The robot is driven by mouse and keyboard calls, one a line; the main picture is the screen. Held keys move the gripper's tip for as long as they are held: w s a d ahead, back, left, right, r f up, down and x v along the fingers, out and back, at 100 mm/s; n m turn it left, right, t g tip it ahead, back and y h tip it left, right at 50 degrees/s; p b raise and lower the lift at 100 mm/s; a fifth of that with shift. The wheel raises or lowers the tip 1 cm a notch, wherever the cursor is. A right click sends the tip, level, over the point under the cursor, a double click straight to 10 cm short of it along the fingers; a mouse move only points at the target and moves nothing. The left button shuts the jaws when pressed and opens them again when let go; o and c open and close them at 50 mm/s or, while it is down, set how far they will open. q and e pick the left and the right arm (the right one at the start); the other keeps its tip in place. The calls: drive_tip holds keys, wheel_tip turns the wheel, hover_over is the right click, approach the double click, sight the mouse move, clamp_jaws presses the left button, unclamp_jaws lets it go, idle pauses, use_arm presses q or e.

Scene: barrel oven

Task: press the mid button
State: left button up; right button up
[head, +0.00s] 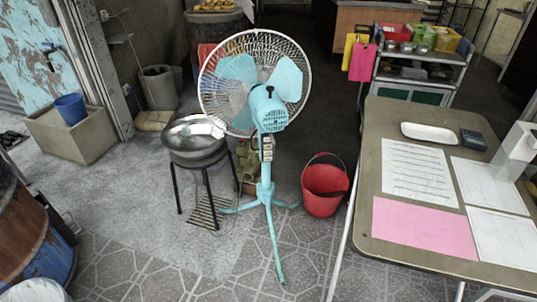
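A turquoise standing fan (268,108) with a white wire cage stands on the tiled floor near the middle of the head view. Its back and motor housing face me. A small control box (267,148) sits on its pole just below the motor. Pale buttons seem to run down the box in a column, but they are too small to tell apart or to see whether any is pressed. Neither of my grippers shows in this view.
A metal bowl on a black stand (195,138) is close left of the fan. A red bucket (325,186) stands close right. A table with papers (368,215) fills the right side. The tiled floor in front of the fan is mostly clear.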

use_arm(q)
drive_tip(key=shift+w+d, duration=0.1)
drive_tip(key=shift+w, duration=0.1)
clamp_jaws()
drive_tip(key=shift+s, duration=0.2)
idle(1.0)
